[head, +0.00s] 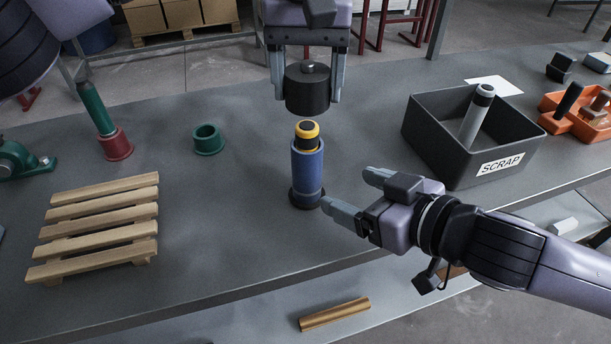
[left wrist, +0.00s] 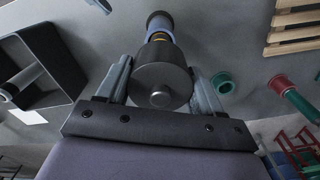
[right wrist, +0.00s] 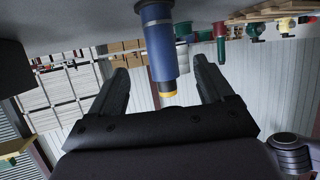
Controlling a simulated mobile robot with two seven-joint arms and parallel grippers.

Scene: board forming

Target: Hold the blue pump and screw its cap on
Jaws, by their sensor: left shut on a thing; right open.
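The blue pump (head: 307,170) stands upright on the grey table in a dark round foot, with a yellow ring and dark neck at its top. My left gripper (head: 306,92) is shut on the black cap (head: 307,98), holding it above the pump top with a gap between them. The left wrist view shows the cap (left wrist: 161,75) between the fingers and the pump (left wrist: 160,22) beyond. My right gripper (head: 346,188) is open, low at the right of the pump. In the right wrist view the pump (right wrist: 161,48) shows between its open fingers; contact cannot be told.
A grey scrap bin (head: 437,140) holding a grey cylinder stands at the right. A wooden pallet (head: 100,222) lies at the left, with a green ring (head: 208,140) and a green handle in a red base (head: 116,146) behind it. Orange trays (head: 570,118) stand far right.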

